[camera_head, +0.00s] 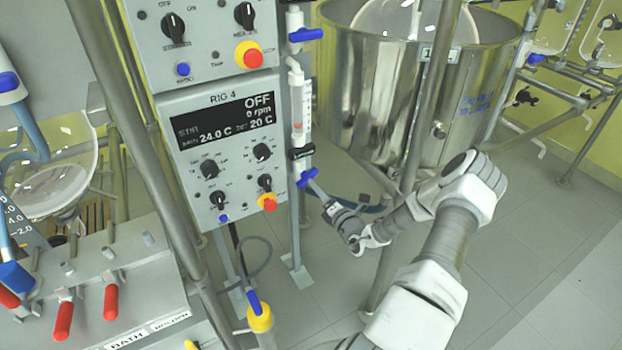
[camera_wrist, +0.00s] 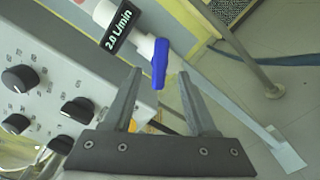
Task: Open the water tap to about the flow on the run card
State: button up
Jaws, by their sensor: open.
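The water tap is a blue lever handle (camera_head: 307,178) on the white pipe below a clear flow tube (camera_head: 298,115). In the wrist view the blue handle (camera_wrist: 160,63) stands nearly upright, beside a black label (camera_wrist: 118,31) reading 2.0 L/min. My gripper (camera_head: 314,187) points at the handle from the lower right. In the wrist view my gripper (camera_wrist: 159,76) is open, with one finger on each side of the handle's lower end. I cannot tell whether either finger touches it. No run card can be made out.
The RIG 4 control box (camera_head: 218,150) with several knobs stands just left of the tap; its display reads OFF. A second blue tap (camera_head: 305,34) is higher on the same pipe. A large steel vessel (camera_head: 400,90) is behind at right. Grey floor (camera_head: 520,250) is clear at right.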

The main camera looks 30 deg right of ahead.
jog(key=s+p, duration=0.1)
jog(key=s, duration=1)
jog(key=shift+s+a, duration=0.2)
jog(key=shift+a, duration=0.15)
